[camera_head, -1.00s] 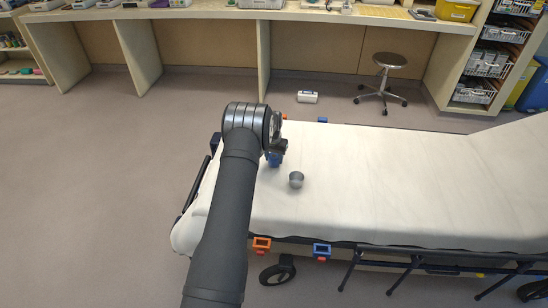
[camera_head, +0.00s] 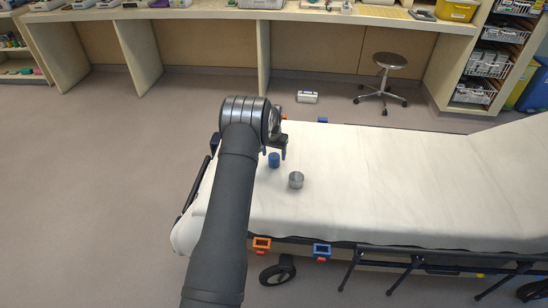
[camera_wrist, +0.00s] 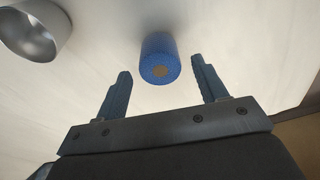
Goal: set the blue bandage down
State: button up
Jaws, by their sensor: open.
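The blue bandage (camera_head: 274,160) is a small blue roll on the white sheet of the stretcher (camera_head: 400,190). It also shows in the wrist view (camera_wrist: 159,60), ahead of the gap between my fingers, with its tan core end toward the camera. My gripper (camera_wrist: 160,88) is open and empty, its two fingers apart from the roll on either side. In the head view the gripper (camera_head: 281,147) is mostly hidden behind my arm, just above the bandage.
A grey metal cup (camera_head: 296,180) stands close to the bandage, to its lower right; it also shows at the upper left of the wrist view (camera_wrist: 34,28). The sheet right of the cup is clear. A stool (camera_head: 388,62) and counter (camera_head: 330,14) stand behind.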

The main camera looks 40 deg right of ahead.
aim_at(273, 158)
notch_tip(273, 158, up, 9)
jog(key=a, duration=0.1)
jog(key=shift+s+r, duration=0.15)
jog(key=shift+s, duration=0.15)
jog(key=f, duration=0.8)
jog(key=d+f, duration=0.1)
jog(key=f, duration=0.3)
jog(key=shift+w+d, duration=0.1)
jog(key=shift+w, duration=0.25)
jog(key=shift+w+d+r, duration=0.1)
jog(key=shift+r, duration=1.75)
